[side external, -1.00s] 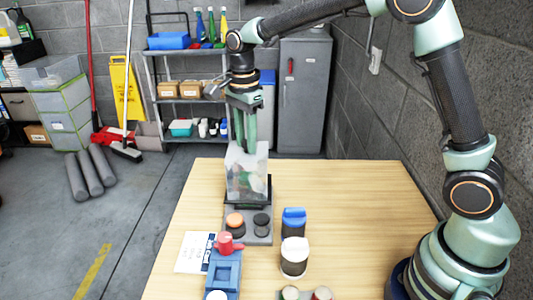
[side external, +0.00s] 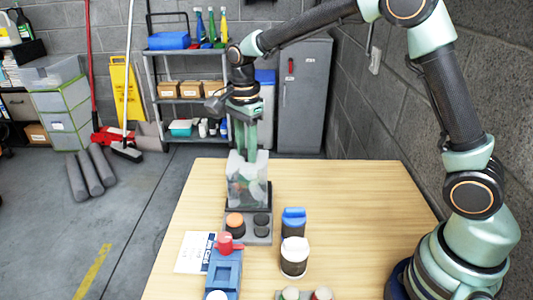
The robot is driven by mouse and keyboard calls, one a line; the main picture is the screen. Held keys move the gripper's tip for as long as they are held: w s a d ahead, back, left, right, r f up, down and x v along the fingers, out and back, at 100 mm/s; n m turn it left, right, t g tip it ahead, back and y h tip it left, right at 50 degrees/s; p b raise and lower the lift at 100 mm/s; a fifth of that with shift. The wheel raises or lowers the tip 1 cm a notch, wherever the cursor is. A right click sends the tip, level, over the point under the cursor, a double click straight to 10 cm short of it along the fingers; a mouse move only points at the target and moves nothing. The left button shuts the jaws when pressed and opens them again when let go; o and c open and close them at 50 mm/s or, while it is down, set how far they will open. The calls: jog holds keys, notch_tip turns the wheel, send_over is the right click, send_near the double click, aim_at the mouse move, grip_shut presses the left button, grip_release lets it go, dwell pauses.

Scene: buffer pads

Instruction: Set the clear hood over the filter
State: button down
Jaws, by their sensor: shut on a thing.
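The clear hood (side external: 248,190) is a translucent box at the back end of a dark grey tray (side external: 262,238). My gripper (side external: 249,151) points straight down from above and is shut on the hood at its top. The hood looks upright, with its lower edge at or just above the tray's dark rear part; I cannot tell whether it touches. Blurred dark, green and reddish shapes show through its walls. I cannot clearly make out the filter.
An orange disc (side external: 235,219) and black discs (side external: 261,219) sit on the tray in front of the hood. A blue-lidded jar (side external: 293,222) and a white-lidded jar (side external: 294,256) stand to the right. A blue fixture with a red knob (side external: 225,243) is at front left.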

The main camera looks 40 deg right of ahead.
jog(key=shift+f, duration=0.7)
dwell(0.4)
jog(key=c, duration=0.5)
grip_release()
jog(key=shift+r, duration=0.1)
notch_tip(320, 180, up, 12)
jog(key=s+d+n+t, duration=0.2)
jog(key=s+n, duration=0.3)
jog(key=n, duration=0.1)
jog(key=s+d+f+n+t, duration=0.1)
jog(key=s+d+n, duration=0.1)
jog(key=s+n, duration=0.4)
jog(key=s+d+n+t, duration=0.2)
jog(key=s+n, duration=0.4)
jog(key=shift+s+d+f+t, duration=0.15)
jog(key=shift+s+d+t, duration=0.1)
jog(key=shift+d+t, duration=0.05)
